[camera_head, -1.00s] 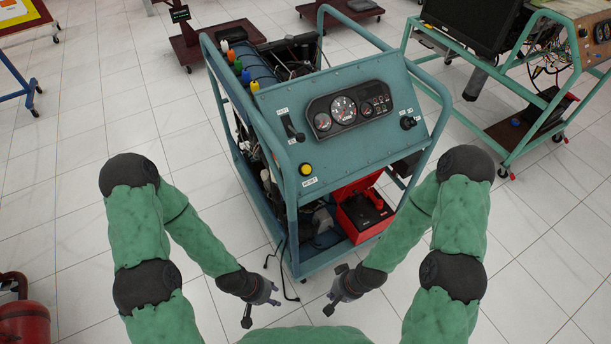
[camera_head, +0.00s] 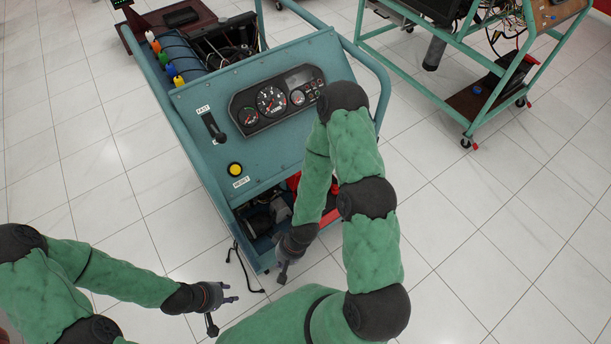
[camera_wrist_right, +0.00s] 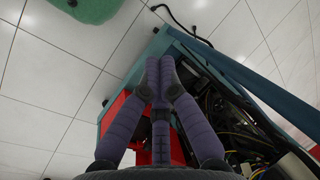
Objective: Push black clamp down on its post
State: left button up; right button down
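The black clamp and its post cannot be made out in any view. Part of the red battery box (camera_head: 330,217) shows low in the blue engine trainer (camera_head: 270,145), mostly hidden behind my right arm. A red part also shows behind the fingers in the right wrist view (camera_wrist_right: 117,108). My right gripper (camera_head: 283,276) is by the trainer's lower front corner. In the wrist view its fingertips (camera_wrist_right: 160,72) come together with nothing between them. My left gripper (camera_head: 224,312) is low over the floor, left of the trainer's front, with its fingers spread and empty.
The trainer's blue frame rail (camera_wrist_right: 235,75) and its engine bay with wires (camera_wrist_right: 225,110) lie close to the right fingers. A black cable (camera_head: 240,268) lies on the floor at the trainer's front. Another green-framed trainer (camera_head: 465,85) stands at the upper right. Tiled floor is clear on both sides.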

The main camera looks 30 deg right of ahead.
jog(key=w+d+f+t+b, duration=0.1)
jog(key=w+d+f+t, duration=0.3)
jog(key=w, duration=0.4)
jog(key=w+d+f+t+b, duration=0.1)
jog(key=w+d+f+t, duration=0.1)
jog(key=w+d+f, duration=0.45)
jog(key=w+d+n+t+h+b, duration=0.1)
jog(key=w+d+t, duration=0.2)
jog(key=d, duration=0.6)
jog(key=w+d+f+n+t+h+b, duration=0.1)
jog(key=w+d+t, duration=0.3)
jog(key=d, duration=0.6)
jog(key=shift+w+f+n+h+b, duration=0.4)
jog(key=shift+w+n, duration=0.3)
jog(key=shift+w, duration=0.45)
jog(key=shift+r, duration=0.1)
jog(key=b+x, duration=0.4)
jog(key=x, duration=0.4)
jog(key=shift+w+f, duration=0.2)
jog(key=shift+f, duration=0.05)
jog(key=shift+x, duration=0.75)
jog(key=shift+s+r, duration=0.1)
